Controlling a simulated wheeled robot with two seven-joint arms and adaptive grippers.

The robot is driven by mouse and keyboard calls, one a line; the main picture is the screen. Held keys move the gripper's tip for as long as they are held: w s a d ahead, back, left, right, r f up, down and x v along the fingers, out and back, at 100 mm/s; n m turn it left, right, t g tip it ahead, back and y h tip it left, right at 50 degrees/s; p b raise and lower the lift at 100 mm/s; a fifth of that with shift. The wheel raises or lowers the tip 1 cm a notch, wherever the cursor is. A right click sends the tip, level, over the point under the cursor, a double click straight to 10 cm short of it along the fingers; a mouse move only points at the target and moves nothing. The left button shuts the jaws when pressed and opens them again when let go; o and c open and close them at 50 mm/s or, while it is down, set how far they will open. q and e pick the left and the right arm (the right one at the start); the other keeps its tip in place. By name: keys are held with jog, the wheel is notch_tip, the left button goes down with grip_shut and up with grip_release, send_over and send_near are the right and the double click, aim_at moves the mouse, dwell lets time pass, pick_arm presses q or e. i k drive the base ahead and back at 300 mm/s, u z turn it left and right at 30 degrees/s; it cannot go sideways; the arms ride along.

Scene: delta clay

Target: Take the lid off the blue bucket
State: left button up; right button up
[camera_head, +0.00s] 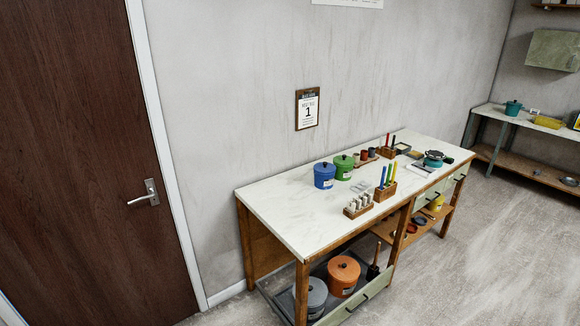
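The blue bucket (324,178) stands upright on the white-topped workbench (290,208), towards the back near the wall. Its blue lid (324,167) with a dark knob sits on top of it. A pale label shows on its front. A green bucket (344,168) with a green lid stands close on its right. Neither of my grippers shows in the head view, and the bench is some distance away.
A wooden block with small cylinders (358,206) and a holder with coloured tools (386,192) stand right of the blue bucket. Grey (311,296) and orange (343,275) lidded buckets are below. The bench's left end is bare. Open floor (470,265) lies right.

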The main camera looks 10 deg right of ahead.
aim_at(324, 168)
jog(key=u, duration=0.75)
jog(key=i, duration=1.05)
jog(key=u, duration=0.35)
jog(key=i, duration=0.9)
jog(key=z, duration=1.1)
jog(key=i, duration=0.75)
jog(key=z, duration=0.75)
